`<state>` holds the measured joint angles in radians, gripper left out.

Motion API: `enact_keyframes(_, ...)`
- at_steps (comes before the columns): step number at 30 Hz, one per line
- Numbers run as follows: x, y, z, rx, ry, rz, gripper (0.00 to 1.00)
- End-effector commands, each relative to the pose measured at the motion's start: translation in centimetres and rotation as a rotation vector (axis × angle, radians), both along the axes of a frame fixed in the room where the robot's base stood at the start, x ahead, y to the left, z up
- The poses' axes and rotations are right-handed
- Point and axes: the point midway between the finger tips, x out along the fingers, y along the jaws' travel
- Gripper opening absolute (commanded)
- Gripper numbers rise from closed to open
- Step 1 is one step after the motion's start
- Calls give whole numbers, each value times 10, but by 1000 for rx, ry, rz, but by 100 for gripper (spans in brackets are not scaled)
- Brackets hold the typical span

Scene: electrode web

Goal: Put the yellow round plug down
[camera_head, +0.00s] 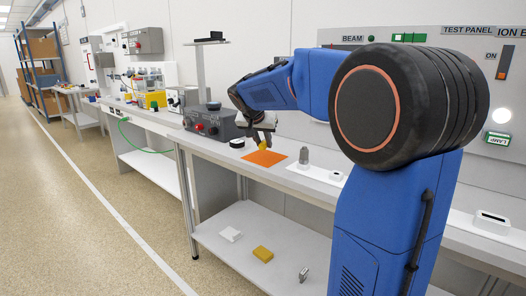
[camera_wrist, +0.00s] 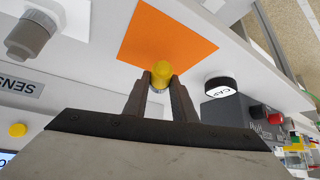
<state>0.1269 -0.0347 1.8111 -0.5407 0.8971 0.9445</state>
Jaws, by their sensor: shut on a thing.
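The yellow round plug (camera_wrist: 162,71) is between the fingertips of my gripper (camera_wrist: 160,86), which is shut on it. In the wrist view the plug's end overlaps the near edge of an orange square mat (camera_wrist: 172,27). In the head view my gripper (camera_head: 262,137) holds the yellow plug (camera_head: 262,145) just above or at the orange mat (camera_head: 262,158) on the bench. I cannot tell whether the plug touches the mat.
A black round cap (camera_wrist: 221,89) lies beside the mat, near a dark control box (camera_head: 212,122). A grey connector (camera_head: 303,157) stands on the other side. The lower shelf (camera_head: 215,247) holds a yellow block (camera_head: 263,254) and other small parts.

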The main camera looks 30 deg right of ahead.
Motion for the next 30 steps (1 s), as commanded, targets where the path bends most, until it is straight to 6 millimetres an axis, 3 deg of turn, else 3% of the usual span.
enact_keyframes(9, 0, 0, -34, 0, 1, 1, 0)
enact_keyframes(20, 0, 0, -37, 0, 1, 1, 0)
enact_keyframes(21, 0, 0, -36, 0, 0, 0, 34)
enact_keyframes(22, 0, 0, -36, 0, 0, 0, 41)
enact_keyframes(30, 0, 0, -36, 0, 0, 0, 43)
